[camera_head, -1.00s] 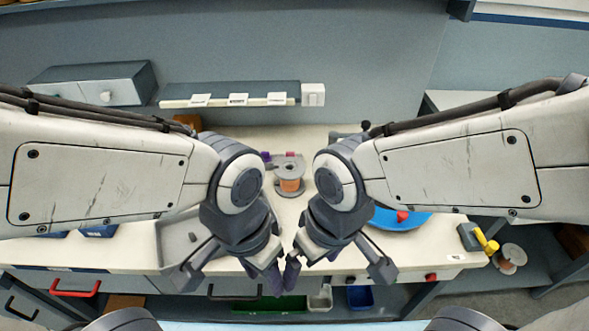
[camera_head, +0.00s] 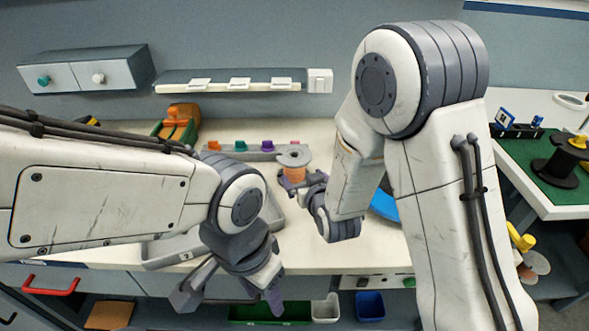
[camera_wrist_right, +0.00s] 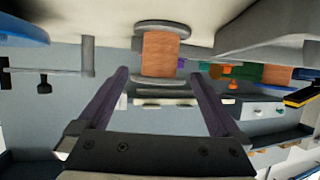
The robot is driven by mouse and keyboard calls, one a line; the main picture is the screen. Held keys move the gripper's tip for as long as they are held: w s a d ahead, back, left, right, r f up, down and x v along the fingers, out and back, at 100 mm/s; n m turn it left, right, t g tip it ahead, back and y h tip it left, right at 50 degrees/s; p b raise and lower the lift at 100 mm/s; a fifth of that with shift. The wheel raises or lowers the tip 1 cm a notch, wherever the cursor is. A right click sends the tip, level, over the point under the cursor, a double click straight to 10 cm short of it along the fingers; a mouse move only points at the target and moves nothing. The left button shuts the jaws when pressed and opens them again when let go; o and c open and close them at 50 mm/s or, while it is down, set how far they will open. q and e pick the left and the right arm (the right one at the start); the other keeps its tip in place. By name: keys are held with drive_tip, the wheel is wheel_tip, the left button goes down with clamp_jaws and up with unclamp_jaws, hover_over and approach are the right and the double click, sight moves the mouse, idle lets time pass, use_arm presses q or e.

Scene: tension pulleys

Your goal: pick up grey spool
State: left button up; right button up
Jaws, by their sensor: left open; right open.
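The grey spool (camera_head: 295,157), wound with orange-copper material, stands on the white table near the middle. In the right wrist view the spool (camera_wrist_right: 160,48) appears beyond the fingertips, lined up between them. My right gripper (camera_head: 303,184) is open beside the spool, on its near side. In the right wrist view the right gripper's fingers (camera_wrist_right: 158,88) are spread and empty, and the spool looks just ahead of them.
A grey rack with coloured pegs (camera_head: 240,146) stands behind the spool. A grey tray (camera_head: 165,257) lies left, partly under my left arm. A blue round thing (camera_head: 385,205) is partly hidden by my right arm. A dark spool (camera_head: 560,165) stands on the right-hand table.

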sight(297, 170)
drive_tip(key=x, duration=0.3)
drive_tip(key=shift+p+x, duration=0.8)
drive_tip(key=shift+x, duration=1.9)
drive_tip(key=shift+f, duration=0.15)
clamp_jaws()
